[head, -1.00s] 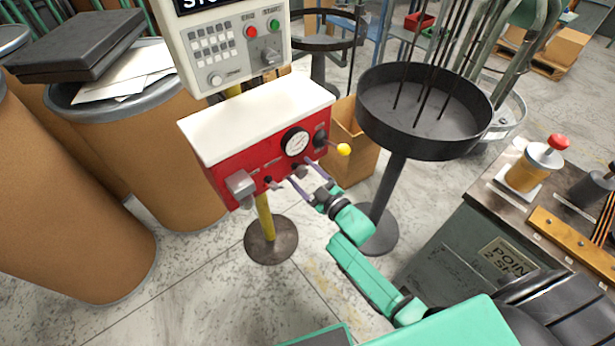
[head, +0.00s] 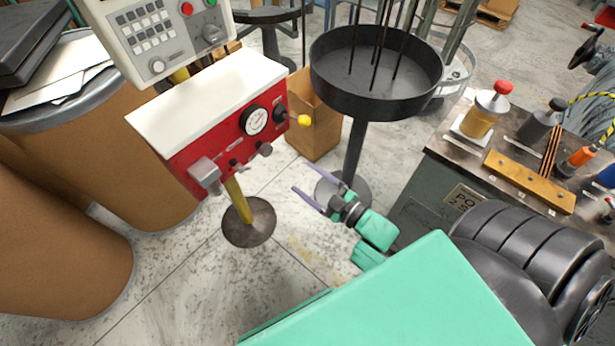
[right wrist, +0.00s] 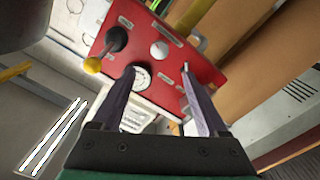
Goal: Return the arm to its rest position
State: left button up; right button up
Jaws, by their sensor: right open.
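My right gripper (head: 318,196) is open and empty, with its two purple fingers apart in the air to the lower right of the red control box (head: 186,150). In the right wrist view its fingers (right wrist: 160,103) point toward the red box face (right wrist: 190,65), with nothing between them. The box has a white top, a round gauge (head: 254,120), a lever with a yellow knob (head: 304,120) and small knobs. The teal right arm (head: 377,230) is partly hidden behind a large teal body part of mine. My left gripper is not in view.
A black round tray on a post (head: 375,105) stands close behind the right gripper. A bench (head: 455,150) with bottles and a yellow bar is at the right. Brown drums (head: 60,235) stand at the left. A cardboard box (head: 315,135) sits behind the red box. Floor is clear below the gripper.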

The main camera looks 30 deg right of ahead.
jog(key=s+d+f+m+g+h+p, duration=0.25)
jog(key=s+f+g, duration=0.2)
jog(key=f, duration=0.75)
jog(key=s+d+f+m+g+h+p, duration=0.1)
jog(key=s+d+f+m+g+h, duration=0.4)
jog(key=f, duration=0.7)
jog(key=s+f+g, duration=0.3)
jog(key=s+f, duration=0.2)
jog(key=s, duration=0.5)
jog(key=s+f+g+p, duration=0.1)
jog(key=s+f+g, duration=0.2)
jog(key=s, duration=0.7)
jog(key=shift+a+f+m+y+p, duration=0.35)
jog(key=shift+a+f+m, duration=0.1)
jog(key=shift+f, duration=0.5)
